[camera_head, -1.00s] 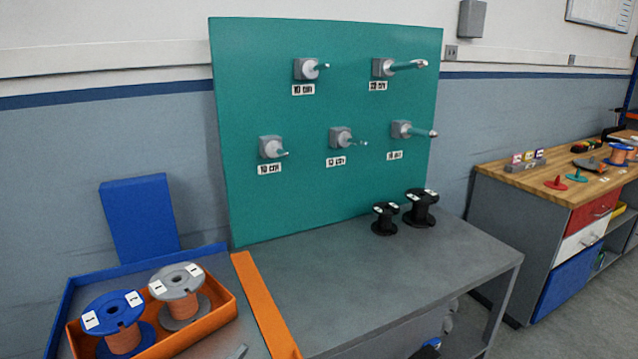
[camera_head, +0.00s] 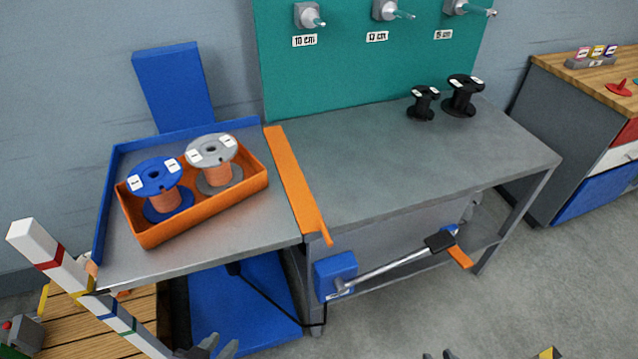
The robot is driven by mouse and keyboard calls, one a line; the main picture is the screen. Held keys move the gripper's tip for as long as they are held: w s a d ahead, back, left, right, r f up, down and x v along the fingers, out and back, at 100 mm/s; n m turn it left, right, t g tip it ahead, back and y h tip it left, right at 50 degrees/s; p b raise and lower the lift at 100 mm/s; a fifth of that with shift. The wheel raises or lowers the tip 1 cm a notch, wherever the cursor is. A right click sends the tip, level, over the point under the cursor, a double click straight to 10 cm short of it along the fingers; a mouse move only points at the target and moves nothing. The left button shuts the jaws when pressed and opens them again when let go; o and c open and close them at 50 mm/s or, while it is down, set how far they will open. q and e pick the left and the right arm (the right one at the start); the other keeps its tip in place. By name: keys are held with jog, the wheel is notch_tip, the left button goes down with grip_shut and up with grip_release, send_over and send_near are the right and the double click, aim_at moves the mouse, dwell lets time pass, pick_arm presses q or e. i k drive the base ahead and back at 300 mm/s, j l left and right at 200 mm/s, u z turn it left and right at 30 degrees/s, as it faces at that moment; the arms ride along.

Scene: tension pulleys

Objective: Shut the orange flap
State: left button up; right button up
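The orange flap (camera_head: 292,180) is a long, narrow strip along the right side of the left worktop. Its near end reaches past the worktop's front edge. I cannot tell whether it lies flat or stands a little raised. My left gripper (camera_head: 222,346) shows at the bottom edge, below and left of the flap and well apart from it. Its grey fingertips are apart with nothing seen between them; the rest of it is cut off. Small dark tips (camera_head: 440,355) at the bottom edge may be my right gripper; too little shows to tell its state.
An orange tray (camera_head: 150,237) left of the flap holds a blue spool (camera_head: 158,182) and a grey spool (camera_head: 212,160). Black spools (camera_head: 463,97) stand at the back right. The grey bench top (camera_head: 400,165) is mostly clear. A metal lever (camera_head: 390,268) juts out below its front.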

aim_at(308, 215)
jog(key=i+l+u, duration=0.3)
jog(key=l+u, duration=0.35)
jog(key=i+l+u, duration=0.1)
jog(key=l+u, duration=0.2)
jog(key=l, duration=0.2)
jog(key=l+u, duration=0.35)
jog(key=k+l, duration=0.1)
jog(key=l, duration=0.2)
jog(key=k+l+u, duration=0.1)
jog(key=l, duration=0.25)
jog(key=k+l, duration=0.15)
jog(key=l, duration=0.15)
jog(key=u, duration=0.05)
